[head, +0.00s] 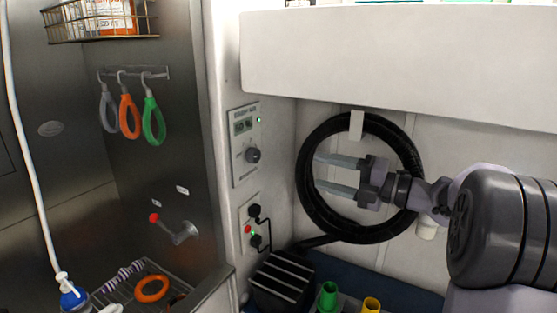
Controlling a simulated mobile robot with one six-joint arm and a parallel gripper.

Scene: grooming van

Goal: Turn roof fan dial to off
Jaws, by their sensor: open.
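The roof fan panel (245,143) is a pale plate on the narrow white wall left of centre. It has a small display (243,123), a lit green light and a dark round dial (253,155). The pointer on the dial is too small to read. My gripper (317,175) is open and empty, its two fingers pointing left, in front of the coiled black hose. In the picture it is right of the dial and slightly lower, apart from it.
The coiled black hose (305,205) hangs on the back wall. A socket plate (245,232) with black plugs sits below the panel. A white overhead cabinet (400,60) spans the top right. A black ribbed box (282,282) and green and yellow items (328,296) stand below.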

